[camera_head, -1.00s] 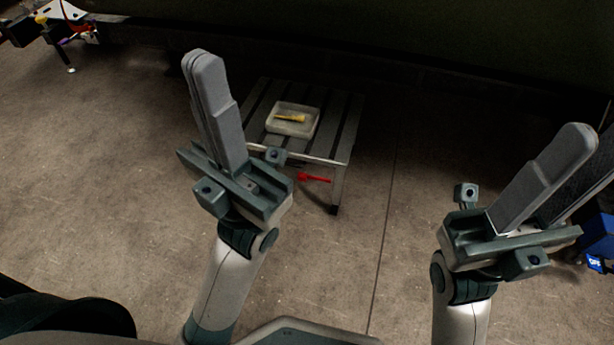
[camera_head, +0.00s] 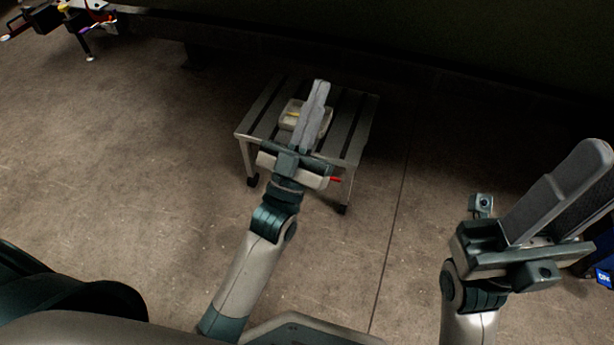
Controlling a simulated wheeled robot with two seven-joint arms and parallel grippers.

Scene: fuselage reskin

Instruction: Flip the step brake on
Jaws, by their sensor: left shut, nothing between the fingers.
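A low grey slatted step (camera_head: 361,118) on small dark casters stands on the floor, top centre. Its red brake lever (camera_head: 336,180) shows as a small red tip under the front edge; the rest is hidden behind my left gripper. My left gripper (camera_head: 321,84) is shut and empty, with its fingers pointing away across the step's top in the picture. Its body covers part of the step's front edge; I cannot tell whether it touches the step or the lever. My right gripper (camera_head: 595,165) is at the right, away from the step, with its fingers apart and nothing seen between them.
A pale tray (camera_head: 288,117) with a yellow item lies on the step, partly hidden by my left fingers. A dark green surface (camera_head: 450,50) spans the back. A blue object (camera_head: 603,272) is at the right edge. The floor left of the step is clear.

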